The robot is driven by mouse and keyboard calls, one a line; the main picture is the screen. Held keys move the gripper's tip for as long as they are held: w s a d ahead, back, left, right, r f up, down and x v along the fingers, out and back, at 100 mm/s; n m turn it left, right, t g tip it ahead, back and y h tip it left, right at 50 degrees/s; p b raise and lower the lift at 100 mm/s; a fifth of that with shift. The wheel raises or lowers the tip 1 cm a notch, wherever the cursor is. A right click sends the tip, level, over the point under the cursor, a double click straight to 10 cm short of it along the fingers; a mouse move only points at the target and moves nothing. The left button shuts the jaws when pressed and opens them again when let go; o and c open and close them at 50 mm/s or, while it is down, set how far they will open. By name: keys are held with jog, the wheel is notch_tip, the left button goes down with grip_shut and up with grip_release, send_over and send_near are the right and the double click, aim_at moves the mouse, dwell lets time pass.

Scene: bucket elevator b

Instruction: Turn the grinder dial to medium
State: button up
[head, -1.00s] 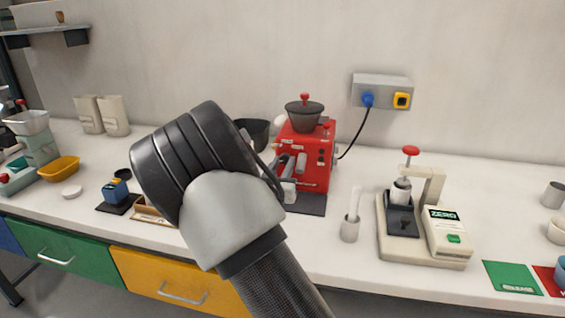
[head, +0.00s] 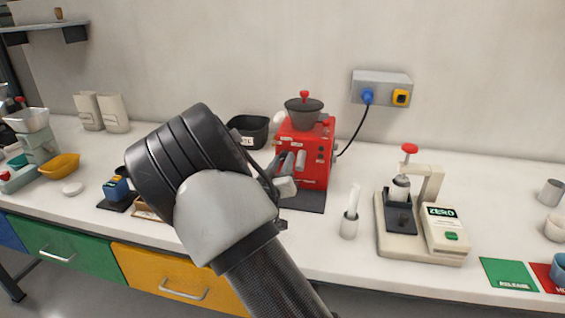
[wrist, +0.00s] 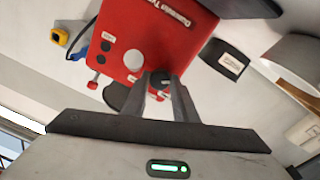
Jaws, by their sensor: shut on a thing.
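The grinder is a red machine (head: 312,172) with a dark hopper and red knob on top, on the counter by the wall; its red face (wrist: 150,25) fills the upper middle of the wrist view. A small black dial (wrist: 161,75) sits near the edge of that face, with small white labels beside it too small to read. My gripper (wrist: 162,84) is shut on the dial, one finger on each side, which partly hides it. The dial's setting cannot be read. In the head view my wrist hides most of the gripper.
A black bin (head: 241,125) stands left of the grinder. A white cup with a stick (head: 349,226) and a beige press with a scale (head: 378,245) stand to the right. A blue-plugged cable runs to the wall box (head: 383,80). Counter in front of the press is narrow.

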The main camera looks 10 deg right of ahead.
jog(key=o, duration=0.8)
jog(key=shift+f, duration=0.1)
jog(key=p+v, duration=0.1)
jog(key=v, duration=1.6)
jog(key=shift+s+a, duration=0.1)
jog(key=shift+s, duration=0.15)
